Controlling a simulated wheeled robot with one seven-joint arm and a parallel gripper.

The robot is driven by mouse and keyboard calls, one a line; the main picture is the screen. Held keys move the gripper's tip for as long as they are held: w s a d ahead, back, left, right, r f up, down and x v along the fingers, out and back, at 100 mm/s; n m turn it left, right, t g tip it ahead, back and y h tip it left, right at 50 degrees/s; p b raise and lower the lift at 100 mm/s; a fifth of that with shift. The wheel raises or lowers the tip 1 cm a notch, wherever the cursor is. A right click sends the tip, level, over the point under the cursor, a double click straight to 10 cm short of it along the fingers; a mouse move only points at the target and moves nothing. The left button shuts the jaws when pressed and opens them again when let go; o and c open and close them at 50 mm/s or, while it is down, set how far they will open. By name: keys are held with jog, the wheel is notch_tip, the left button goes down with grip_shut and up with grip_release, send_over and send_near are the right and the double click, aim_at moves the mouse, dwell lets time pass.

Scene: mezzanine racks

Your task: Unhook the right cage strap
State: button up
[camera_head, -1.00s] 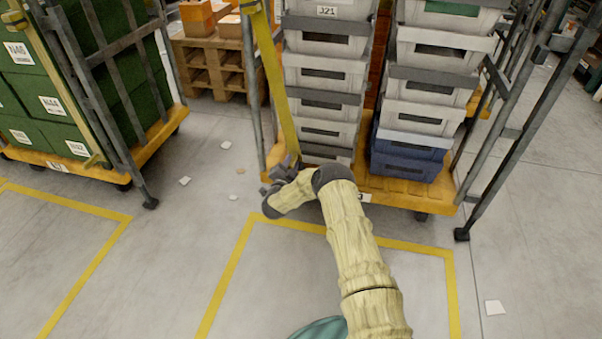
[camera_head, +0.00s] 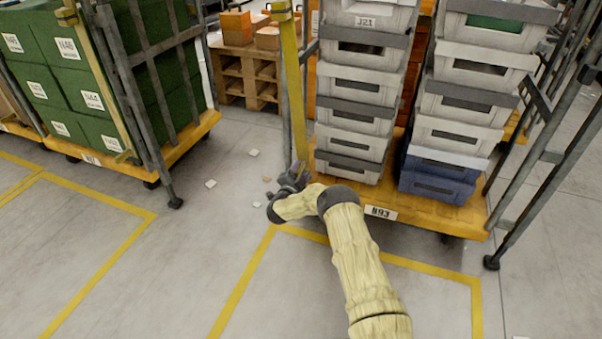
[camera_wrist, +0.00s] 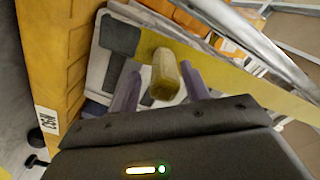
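The right cage (camera_head: 465,212) has a yellow deck and grey posts. Its yellow strap (camera_head: 292,90) runs down the cage's left front side from a yellow fitting at the top. In the wrist view the strap (camera_wrist: 225,68) crosses behind a yellow knob-like handle (camera_wrist: 165,75). My gripper (camera_head: 291,177) is at the strap's lower end, just above the deck's left front corner. In the wrist view my gripper (camera_wrist: 160,88) has its two fingers apart, one on each side of the handle, with gaps showing. The strap's lower fastening is hidden behind my gripper in the head view.
Grey totes (camera_head: 355,115) and a blue tote (camera_head: 437,175) are stacked on the right cage. A left cage (camera_head: 190,133) holds green boxes. A wooden pallet (camera_head: 245,72) with orange boxes stands behind. Paper scraps lie on the open floor between the cages.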

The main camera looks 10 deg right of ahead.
jog(key=shift+s+a+r+p, duration=0.1)
jog(key=shift+s+a+p, duration=0.15)
jog(key=shift+s+p, duration=0.2)
jog(key=p+v, duration=0.7)
jog(key=v, duration=0.9)
jog(key=shift+s, duration=0.15)
jog(key=shift+a, duration=0.1)
